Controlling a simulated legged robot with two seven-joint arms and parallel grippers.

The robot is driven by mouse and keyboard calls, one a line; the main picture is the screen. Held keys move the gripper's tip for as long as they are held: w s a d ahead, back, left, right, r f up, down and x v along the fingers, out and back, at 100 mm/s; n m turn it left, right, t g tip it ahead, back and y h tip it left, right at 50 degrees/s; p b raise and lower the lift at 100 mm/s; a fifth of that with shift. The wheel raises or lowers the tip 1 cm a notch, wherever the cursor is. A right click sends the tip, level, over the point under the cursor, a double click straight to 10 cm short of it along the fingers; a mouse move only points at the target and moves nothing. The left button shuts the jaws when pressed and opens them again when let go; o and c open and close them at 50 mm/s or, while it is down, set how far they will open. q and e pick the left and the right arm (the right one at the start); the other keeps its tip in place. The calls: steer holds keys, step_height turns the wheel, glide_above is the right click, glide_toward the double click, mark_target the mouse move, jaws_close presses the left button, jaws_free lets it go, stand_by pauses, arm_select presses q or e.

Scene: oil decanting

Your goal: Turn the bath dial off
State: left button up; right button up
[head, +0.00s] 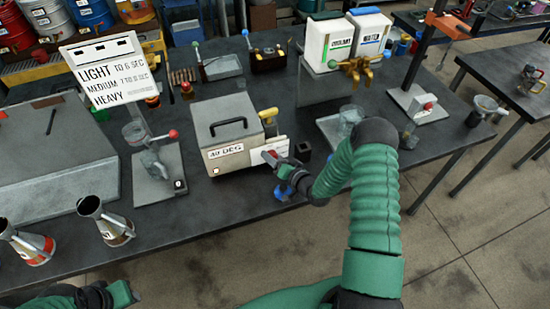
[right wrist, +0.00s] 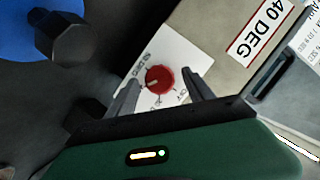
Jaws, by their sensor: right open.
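The bath is a beige box (head: 232,125) with a black handle and a "40 DEG" label, near the middle of the bench. Its red dial (right wrist: 158,79) sits on a white plate in the right wrist view, with a pale mark toward the lower left. Small print around the dial is too blurred to read surely. My right gripper (right wrist: 162,80) is open, one finger on each side of the dial; contact is unclear. In the head view my right gripper (head: 276,163) is at the box's right end. Part of my left arm (head: 100,295) shows at the lower left; its jaws are unclear.
A sign (head: 108,70) and a stand with a glass vessel (head: 158,165) are left of the bath. Two metal jugs (head: 106,222) stand at the front left. A glass beaker (head: 350,118) is behind my right arm.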

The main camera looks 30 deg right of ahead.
steer(key=c, duration=0.5)
steer(key=shift+d, duration=0.1)
jaws_close()
